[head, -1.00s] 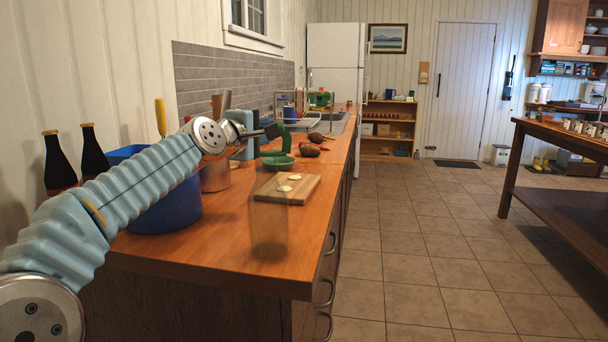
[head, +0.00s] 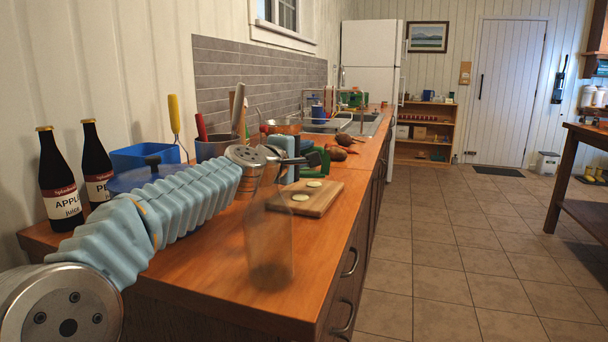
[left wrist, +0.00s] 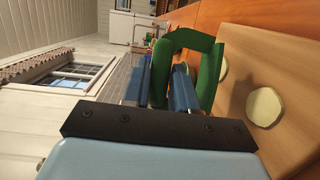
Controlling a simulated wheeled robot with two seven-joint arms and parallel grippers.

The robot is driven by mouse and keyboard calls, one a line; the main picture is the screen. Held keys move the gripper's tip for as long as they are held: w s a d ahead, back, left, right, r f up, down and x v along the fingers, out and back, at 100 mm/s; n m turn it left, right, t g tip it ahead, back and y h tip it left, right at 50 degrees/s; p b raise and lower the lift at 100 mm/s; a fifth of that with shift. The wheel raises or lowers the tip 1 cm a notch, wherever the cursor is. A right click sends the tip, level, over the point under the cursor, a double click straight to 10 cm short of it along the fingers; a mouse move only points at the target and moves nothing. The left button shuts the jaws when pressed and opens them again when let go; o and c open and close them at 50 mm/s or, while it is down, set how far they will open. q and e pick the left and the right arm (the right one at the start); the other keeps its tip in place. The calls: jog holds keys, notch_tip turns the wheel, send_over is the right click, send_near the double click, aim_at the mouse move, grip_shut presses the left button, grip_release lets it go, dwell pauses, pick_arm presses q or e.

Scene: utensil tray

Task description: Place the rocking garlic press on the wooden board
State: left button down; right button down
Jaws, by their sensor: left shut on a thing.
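The green rocking garlic press (left wrist: 207,45), a looped shape, is between the blue fingers of my left gripper (left wrist: 171,80) in the left wrist view. In the head view the press (head: 321,157) shows partly behind my left gripper (head: 308,162), which is shut on it. The wooden board (head: 325,199) lies on the counter just in front of the gripper, with pale round slices on it. In the left wrist view the board (left wrist: 280,52) is to the right of the press, and the press appears apart from it. My right gripper is not in view.
Two dark bottles (head: 97,165), a blue pot (head: 130,180) and a utensil holder (head: 213,147) stand along the wall.

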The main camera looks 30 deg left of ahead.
aim_at(303, 175)
pick_arm(q)
notch_tip(303, 175, down, 4)
jog(key=b, duration=0.3)
jog(key=shift+r, duration=0.2)
jog(key=c, duration=0.9)
grip_release()
jog(key=shift+f, duration=0.1)
jog(key=s, duration=0.5)
jog(key=s+b, duration=0.1)
jog(key=s, duration=0.1)
jog(key=shift+s+d+r, duration=0.1)
jog(key=shift+s+r, duration=0.15)
jog(key=shift+s, duration=0.05)
